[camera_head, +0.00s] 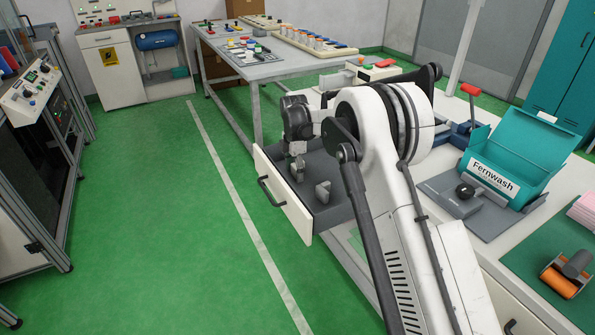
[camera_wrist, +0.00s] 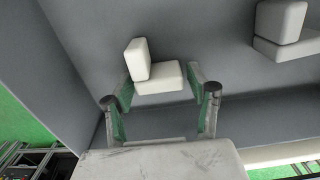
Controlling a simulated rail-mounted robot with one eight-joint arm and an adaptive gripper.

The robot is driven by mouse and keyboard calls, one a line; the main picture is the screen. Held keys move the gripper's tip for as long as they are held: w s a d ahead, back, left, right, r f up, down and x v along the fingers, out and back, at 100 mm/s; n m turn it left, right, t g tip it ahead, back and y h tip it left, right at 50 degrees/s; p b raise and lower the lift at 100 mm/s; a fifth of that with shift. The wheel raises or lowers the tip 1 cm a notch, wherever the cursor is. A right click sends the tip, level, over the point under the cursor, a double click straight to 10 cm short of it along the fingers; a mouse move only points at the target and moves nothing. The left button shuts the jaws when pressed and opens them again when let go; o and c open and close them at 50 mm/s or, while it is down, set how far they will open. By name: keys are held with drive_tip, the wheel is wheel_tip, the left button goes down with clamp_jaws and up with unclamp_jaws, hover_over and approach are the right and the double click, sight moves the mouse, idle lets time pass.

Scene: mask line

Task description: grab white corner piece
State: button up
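A white corner piece (camera_wrist: 157,77), an L-shaped block, lies on the grey floor of an open drawer (camera_head: 282,196). In the wrist view my gripper (camera_wrist: 160,84) is open, with one finger on each side of this piece near the tips. Gaps show between the fingers and the piece, and nothing is held. A second white corner piece (camera_wrist: 281,22) lies farther right in the wrist view. In the head view my gripper (camera_head: 298,167) is low in the drawer, and one corner piece (camera_head: 322,191) shows to its right. My arm hides part of the drawer.
The drawer walls surround the pieces, with a white front (camera_head: 291,210) and handle. A bench with a teal Fernwash box (camera_head: 515,165) stands at right. A table with small parts (camera_head: 246,68) stands behind. Green floor at left is clear.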

drive_tip(key=c, duration=0.6)
drive_tip(key=shift+o, duration=0.2)
